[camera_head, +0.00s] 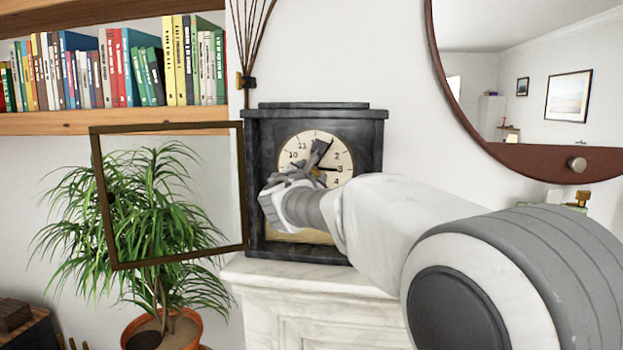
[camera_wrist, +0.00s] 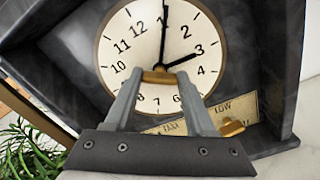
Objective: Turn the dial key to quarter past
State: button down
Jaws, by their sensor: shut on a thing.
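A dark stone mantel clock (camera_head: 368,150) stands on the white marble mantel. Its round cream dial (camera_head: 308,143) has black numerals; it also shows in the wrist view (camera_wrist: 145,45). The long hand (camera_wrist: 164,30) points near 1 and the short hand (camera_wrist: 186,58) near 3. My gripper (camera_wrist: 158,80) is shut on a brass dial key (camera_wrist: 158,75) at the dial's centre, with one finger on each side.
A brown-framed glass door (camera_head: 243,185) stands open left of the clock, before a potted plant (camera_head: 150,210). A second brass piece (camera_wrist: 232,127) sits beside a label plate (camera_wrist: 222,108) below the dial. A round mirror (camera_head: 520,160) hangs at right.

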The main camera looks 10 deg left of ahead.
jog(key=shift+f+m+b, duration=0.1)
jog(key=shift+m+b, duration=5.4)
jog(key=shift+b, duration=0.55)
jog(key=shift+m, duration=0.3)
jog(key=shift+c, duration=1.2)
grip_release()
jog(key=s+d+b, duration=0.1)
jog(key=s+b, duration=0.3)
jog(key=s, duration=1.3)
jog(key=shift+s, duration=0.2)
